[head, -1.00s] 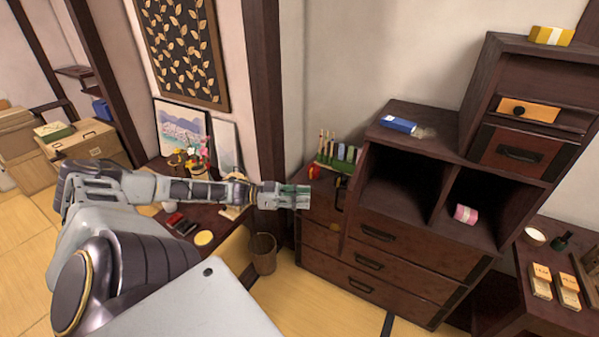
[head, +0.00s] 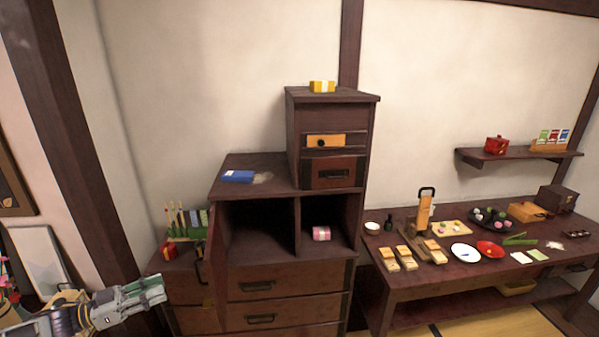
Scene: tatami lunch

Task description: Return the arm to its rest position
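My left gripper (head: 143,291) is at the lower left of the head view, in front of the left part of the dark wooden chest (head: 256,310). Its fingers lie close together and point right. I see nothing held between them, but I cannot tell whether they are fully closed. Only the end of my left arm (head: 60,322) shows. My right gripper is not in view.
The chest has open compartments, one with a pink roll (head: 321,233). An open door (head: 215,262) stands out near my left gripper. A low table (head: 400,285) with plates and boxes is at right. A wall shelf (head: 520,153) hangs above it.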

